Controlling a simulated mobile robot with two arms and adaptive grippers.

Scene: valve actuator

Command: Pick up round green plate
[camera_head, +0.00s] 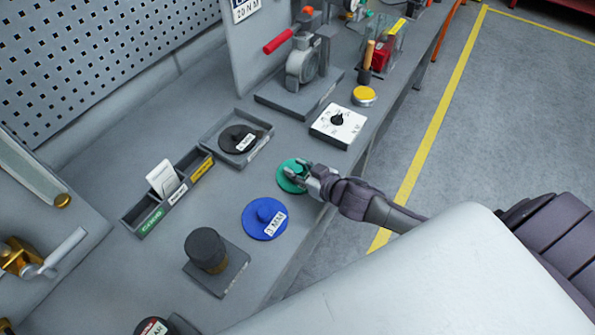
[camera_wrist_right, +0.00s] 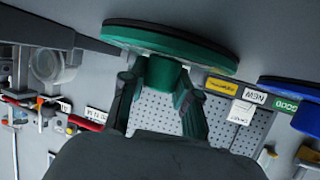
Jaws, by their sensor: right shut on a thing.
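The round green plate (camera_head: 287,183) is near the front edge of the grey workbench, above and right of the blue disc in the head view. My right gripper (camera_head: 303,172) reaches it from the right and hides part of it. In the right wrist view, the picture is upside down, and the green plate (camera_wrist_right: 175,47) spans the top centre. My right gripper (camera_wrist_right: 160,82) has its fingers on either side of the plate's central knob, shut on it. I cannot tell whether the plate touches the bench. My left gripper is not in view.
A blue "3 MM" disc (camera_head: 257,226) lies close by. A tray (camera_head: 211,145) holds a black disc (camera_head: 237,139). A white dial box (camera_head: 338,126), a yellow-topped round item (camera_head: 363,96) and a black cylinder on a block (camera_head: 206,249) stand around. The bench edge is close.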

